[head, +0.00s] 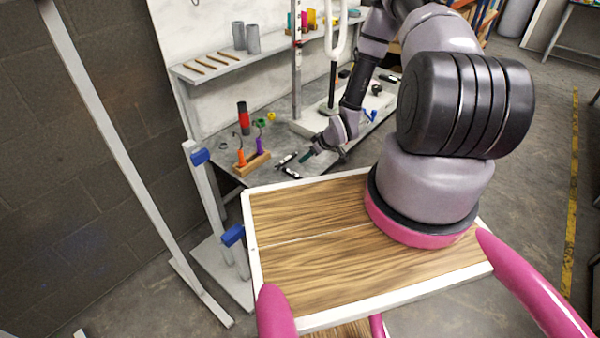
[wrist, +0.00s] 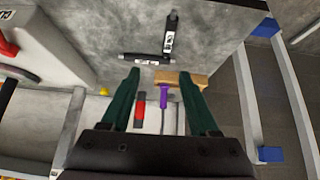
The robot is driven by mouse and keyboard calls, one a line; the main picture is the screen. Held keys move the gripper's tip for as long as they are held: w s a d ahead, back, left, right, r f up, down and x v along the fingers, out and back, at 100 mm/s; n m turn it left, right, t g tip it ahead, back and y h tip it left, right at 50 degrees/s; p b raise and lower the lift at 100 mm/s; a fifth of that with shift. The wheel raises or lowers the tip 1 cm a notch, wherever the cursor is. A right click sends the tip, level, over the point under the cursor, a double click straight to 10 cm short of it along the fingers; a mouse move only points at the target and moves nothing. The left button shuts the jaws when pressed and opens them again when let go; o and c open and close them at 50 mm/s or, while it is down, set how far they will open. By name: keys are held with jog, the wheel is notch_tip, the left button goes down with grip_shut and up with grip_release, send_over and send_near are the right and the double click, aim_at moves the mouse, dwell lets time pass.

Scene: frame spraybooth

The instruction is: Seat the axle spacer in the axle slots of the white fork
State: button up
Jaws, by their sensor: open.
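A white fork (head: 338,38) stands upright on a dark post over a white base (head: 315,122) at the back of the grey bench; its upper end is cut off by the picture edge. Two dark rods with white labels lie on the bench: one (wrist: 147,58) lies crosswise just beyond my fingertips, the other (wrist: 170,32) farther off. I cannot tell for sure which is the axle spacer. In the head view they show small, beside my gripper (head: 307,156). My gripper, with green fingers (wrist: 160,73), is open and empty above the bench.
A wooden block (head: 253,163) holds orange and purple-handled tools near the bench's front edge. A red and black can (head: 243,118) and a yellow piece (head: 271,116) stand behind. A shelf (head: 222,66) hangs on the wall. White posts with blue clamps (head: 201,157) stand at left.

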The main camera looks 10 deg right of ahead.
aim_at(293, 173)
jog(key=f, duration=0.2)
jog(key=a+f, duration=0.1)
jog(key=f, duration=0.1)
jog(key=a+f, duration=0.1)
jog(key=f, duration=0.1)
jog(key=shift+w+a+f, duration=0.1)
jog(key=shift+w+f, duration=0.2)
jog(key=shift+w, duration=0.05)
jog(key=shift+w+a+r+x, duration=0.1)
jog(key=shift+x, duration=1.5)
jog(key=shift+w+a+r+x, duration=0.1)
jog(key=shift+x, duration=1.45)
grip_shut()
